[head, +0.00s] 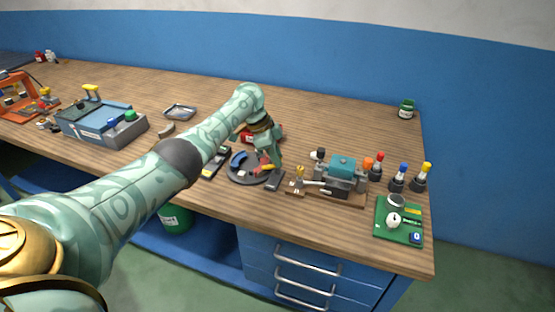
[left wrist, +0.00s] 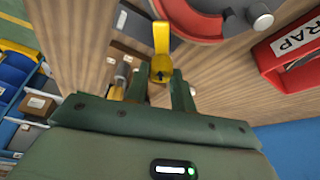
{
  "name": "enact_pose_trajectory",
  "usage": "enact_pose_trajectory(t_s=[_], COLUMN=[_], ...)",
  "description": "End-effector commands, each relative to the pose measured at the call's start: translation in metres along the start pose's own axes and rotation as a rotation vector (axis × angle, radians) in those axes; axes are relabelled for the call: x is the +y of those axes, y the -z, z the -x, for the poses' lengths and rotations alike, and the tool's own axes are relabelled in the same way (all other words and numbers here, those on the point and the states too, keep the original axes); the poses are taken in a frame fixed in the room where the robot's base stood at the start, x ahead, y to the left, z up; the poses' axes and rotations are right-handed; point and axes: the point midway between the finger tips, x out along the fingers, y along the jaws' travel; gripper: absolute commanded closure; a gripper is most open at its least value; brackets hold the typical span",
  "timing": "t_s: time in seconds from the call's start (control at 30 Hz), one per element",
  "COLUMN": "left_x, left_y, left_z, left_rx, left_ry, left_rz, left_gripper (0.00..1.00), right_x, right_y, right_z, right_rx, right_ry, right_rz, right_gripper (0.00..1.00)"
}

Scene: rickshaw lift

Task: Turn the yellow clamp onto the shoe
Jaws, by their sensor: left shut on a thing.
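The yellow clamp (left wrist: 161,42) is in the left wrist view, a flat lever with a dark arrow mark on its near end. My left gripper (left wrist: 159,80) is shut on this near end, one finger on each side. The gripper also shows in the head view (head: 270,165), low over the round dark fixture (head: 238,177). My right gripper is not in view.
To the right are a teal-topped vise-like device (head: 342,166), several coloured-cap bottles (head: 398,180) and a green board (head: 384,228). The back of the bench is mostly clear.

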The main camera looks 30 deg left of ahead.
Motion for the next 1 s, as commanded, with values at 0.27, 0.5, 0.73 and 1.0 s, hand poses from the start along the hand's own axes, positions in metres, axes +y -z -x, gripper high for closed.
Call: enact_pose_trajectory(t_s=[0.27, 0.5, 0.73, 1.0], left_x=[-0.001, -0.002, -0.002, -0.002], left_y=[-0.001, -0.001, -0.001, 0.000], left_z=[-0.007, -0.006, -0.004, -0.002], left_rx=[-0.001, -0.001, -0.002, -0.003], left_ry=[-0.101, -0.169, -0.209, -0.227], left_rz=[-0.233, -0.396, -0.495, -0.542], left_gripper=[0.98, 0.98, 0.98, 0.98], right_x=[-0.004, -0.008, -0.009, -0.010], right_y=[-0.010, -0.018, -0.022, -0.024], right_z=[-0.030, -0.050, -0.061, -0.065], right_rx=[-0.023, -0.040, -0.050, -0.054], right_ry=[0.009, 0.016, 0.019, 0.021], right_rz=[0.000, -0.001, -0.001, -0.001], right_gripper=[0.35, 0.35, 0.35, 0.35])
